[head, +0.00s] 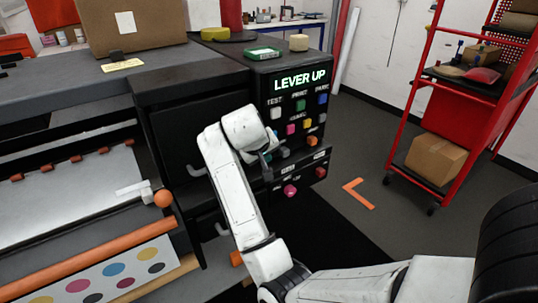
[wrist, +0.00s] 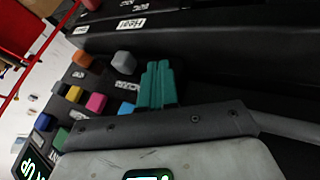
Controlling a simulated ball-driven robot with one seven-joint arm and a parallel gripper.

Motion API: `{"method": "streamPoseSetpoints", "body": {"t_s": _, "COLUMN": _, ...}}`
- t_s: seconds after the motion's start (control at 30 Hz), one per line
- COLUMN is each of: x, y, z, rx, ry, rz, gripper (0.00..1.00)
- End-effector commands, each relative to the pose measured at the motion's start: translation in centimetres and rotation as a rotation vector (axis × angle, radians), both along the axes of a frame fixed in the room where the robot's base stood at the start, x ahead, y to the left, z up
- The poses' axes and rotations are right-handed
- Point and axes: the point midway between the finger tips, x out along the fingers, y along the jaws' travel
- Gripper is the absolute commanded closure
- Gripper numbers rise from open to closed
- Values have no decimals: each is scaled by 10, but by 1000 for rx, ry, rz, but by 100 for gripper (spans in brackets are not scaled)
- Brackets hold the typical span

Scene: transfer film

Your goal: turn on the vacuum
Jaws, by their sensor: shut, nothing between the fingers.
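The black control panel (head: 262,88) has a lit green display (head: 300,79) reading "LEVER UP" above rows of coloured buttons. Pink (head: 291,129), yellow (head: 306,121) and orange (head: 312,141) buttons show.
A pink knob (head: 290,190) protrudes below the panel. A green-lidded box (head: 262,53) lies on the machine top. The printing bed with an orange-knobbed lever (head: 163,199) is at left. A red wheeled rack (head: 408,130) stands right. Floor between is clear.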

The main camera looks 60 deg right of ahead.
Motion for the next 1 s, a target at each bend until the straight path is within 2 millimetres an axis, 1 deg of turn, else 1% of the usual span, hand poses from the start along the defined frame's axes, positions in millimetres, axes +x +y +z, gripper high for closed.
{"method": "streamPoseSetpoints", "body": {"t_s": 0.03, "x": 0, "y": 5, "z": 7, "rx": -2, "ry": -3, "rz": 0, "gripper": 100}}
{"method": "streamPoseSetpoints", "body": {"t_s": 0.3, "x": -3, "y": 34, "z": 45, "rx": 0, "ry": -3, "rz": 2, "gripper": 100}}
{"method": "streamPoseSetpoints", "body": {"t_s": 0.43, "x": -5, "y": 44, "z": 59, "rx": 0, "ry": -2, "rz": 1, "gripper": 100}}
{"method": "streamPoseSetpoints", "body": {"t_s": 0.6, "x": -6, "y": 51, "z": 67, "rx": 0, "ry": -1, "rz": 2, "gripper": 100}}
{"method": "streamPoseSetpoints", "body": {"t_s": 1.0, "x": -7, "y": 52, "z": 68, "rx": 1, "ry": 1, "rz": 1, "gripper": 100}}
